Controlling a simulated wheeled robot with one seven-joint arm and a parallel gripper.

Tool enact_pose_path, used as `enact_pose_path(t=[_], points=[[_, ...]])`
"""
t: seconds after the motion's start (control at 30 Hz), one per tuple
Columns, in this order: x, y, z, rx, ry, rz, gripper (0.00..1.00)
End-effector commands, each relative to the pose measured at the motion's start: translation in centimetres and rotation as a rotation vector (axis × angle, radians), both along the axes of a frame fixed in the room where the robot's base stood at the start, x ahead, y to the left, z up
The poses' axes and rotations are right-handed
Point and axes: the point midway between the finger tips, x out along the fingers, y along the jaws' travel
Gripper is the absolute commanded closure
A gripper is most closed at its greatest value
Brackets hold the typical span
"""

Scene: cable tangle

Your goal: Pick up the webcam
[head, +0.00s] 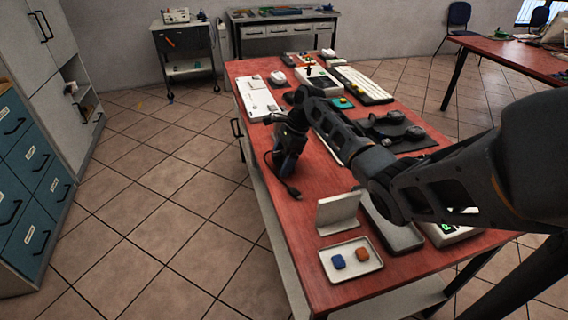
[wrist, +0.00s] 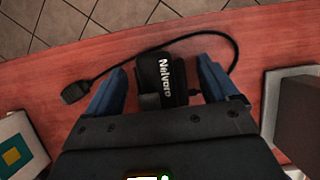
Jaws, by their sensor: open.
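A black device with white "Nelvaro" lettering, apparently the webcam (wrist: 166,72), lies on the red table in the wrist view. Its black cable (wrist: 234,50) loops along its far side, and a plug (wrist: 73,93) lies to the left. My gripper (wrist: 160,78) is open, with one blue finger on each side of the device. The fingers look apart from it. In the head view my gripper (head: 284,152) is low over the table's left edge. It hides most of the device there, while the cable end (head: 293,190) shows just below.
A white tray (head: 374,267) with a blue and an orange block, and a light upright stand (head: 338,212), are nearer on the table. A keyboard (head: 362,85), a white board (head: 259,100) and dark items crowd the far part. The table's left edge is close to the gripper.

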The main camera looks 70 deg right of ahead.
Motion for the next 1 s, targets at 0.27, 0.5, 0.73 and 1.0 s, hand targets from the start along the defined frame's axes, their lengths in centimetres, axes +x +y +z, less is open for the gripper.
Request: enact_pose_path(t=[0.27, 0.5, 0.73, 1.0], points=[[0.01, -0.02, 0.05, -0.001, -0.001, 0.000, 0.26], [0.01, -0.02, 0.06, -0.001, -0.001, 0.001, 0.49], [0.01, -0.02, 0.06, -0.001, -0.001, 0.001, 0.71], [0.02, -0.03, 0.12, -0.002, -0.001, 0.000, 0.78]])
